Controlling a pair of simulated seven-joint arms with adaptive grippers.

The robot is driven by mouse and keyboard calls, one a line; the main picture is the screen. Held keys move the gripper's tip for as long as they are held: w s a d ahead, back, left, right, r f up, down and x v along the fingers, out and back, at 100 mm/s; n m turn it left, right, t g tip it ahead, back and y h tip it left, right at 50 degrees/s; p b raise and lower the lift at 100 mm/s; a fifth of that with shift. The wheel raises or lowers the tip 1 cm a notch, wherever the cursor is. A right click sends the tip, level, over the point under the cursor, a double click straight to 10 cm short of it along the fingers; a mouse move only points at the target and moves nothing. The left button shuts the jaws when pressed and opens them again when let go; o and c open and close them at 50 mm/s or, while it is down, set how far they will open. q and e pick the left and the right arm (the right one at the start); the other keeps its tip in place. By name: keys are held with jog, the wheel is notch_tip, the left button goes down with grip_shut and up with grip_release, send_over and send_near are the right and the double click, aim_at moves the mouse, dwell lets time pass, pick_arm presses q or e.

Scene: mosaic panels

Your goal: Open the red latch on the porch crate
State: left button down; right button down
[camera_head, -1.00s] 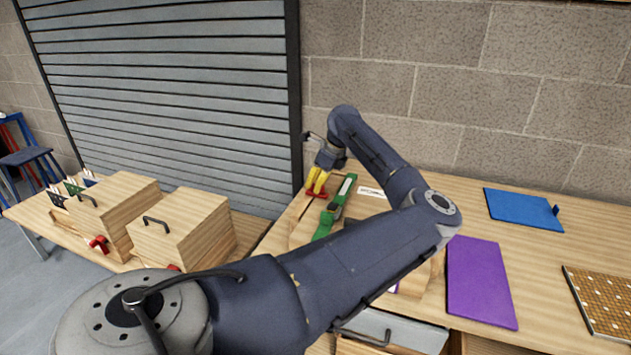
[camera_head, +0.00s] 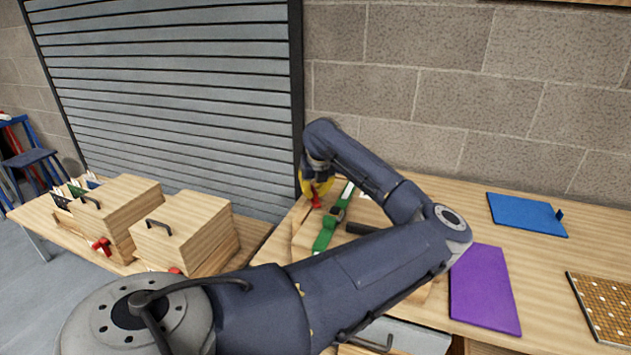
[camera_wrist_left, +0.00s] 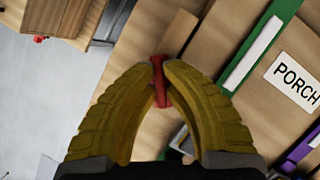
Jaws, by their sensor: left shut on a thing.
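My left gripper (camera_head: 316,187) has yellow fingers and is at the far left end of the right-hand workbench. In the left wrist view, its fingertips (camera_wrist_left: 161,64) are closed on a small red latch (camera_wrist_left: 160,88). The red latch also shows just below the fingers in the head view (camera_head: 316,202). A green strip (camera_wrist_left: 262,45) runs across the wood between the latch and the label. My left arm hides much of the crate in the head view. My right gripper is not in view.
A purple panel (camera_head: 482,288), a blue panel (camera_head: 527,214) and a perforated board (camera_head: 606,307) lie to the right on the bench. Two wooden boxes with dark handles (camera_head: 187,232) stand on a lower bench at left. A slatted shutter and block wall stand behind.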

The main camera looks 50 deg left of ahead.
pick_arm(q)
jog(key=m, duration=0.1)
jog(key=m+t+h, duration=0.1)
jog(key=m, duration=0.1)
jog(key=shift+s+a+m, duration=0.2)
jog(key=shift+s+m, duration=0.1)
jog(key=shift+m, duration=0.6)
jog(key=shift+t, duration=0.3)
jog(key=c, duration=1.5)
grip_release()
jog(key=v, duration=1.2)
jog(key=shift+a, duration=0.25)
jog(key=shift+s, duration=0.1)
